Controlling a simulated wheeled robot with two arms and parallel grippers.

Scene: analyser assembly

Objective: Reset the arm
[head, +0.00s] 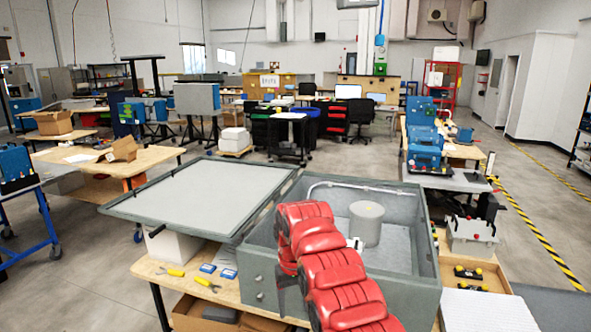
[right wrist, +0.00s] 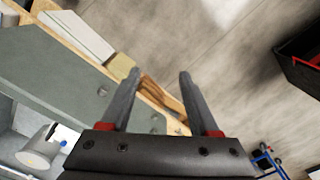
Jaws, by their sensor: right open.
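My right arm, in red padded covers, comes up from the bottom of the head view and bends down over the near left part of an open grey analyser box (head: 395,280). The right gripper is hard to make out there, behind the arm covers. In the right wrist view the right gripper (right wrist: 160,72) is open, with nothing between its two dark fingers. It is beside the outer wall of the box (right wrist: 55,80). A pale cylinder (head: 366,224) stands inside the box and also shows in the right wrist view (right wrist: 38,150). My left gripper is out of view.
The box's lid (head: 205,195) lies open to the left. Yellow-handled tools (head: 170,271) and small blue items (head: 207,268) lie on the wooden table (head: 190,290). Fixtures with red knobs (head: 470,235) stand to the right. Open floor lies beyond the table.

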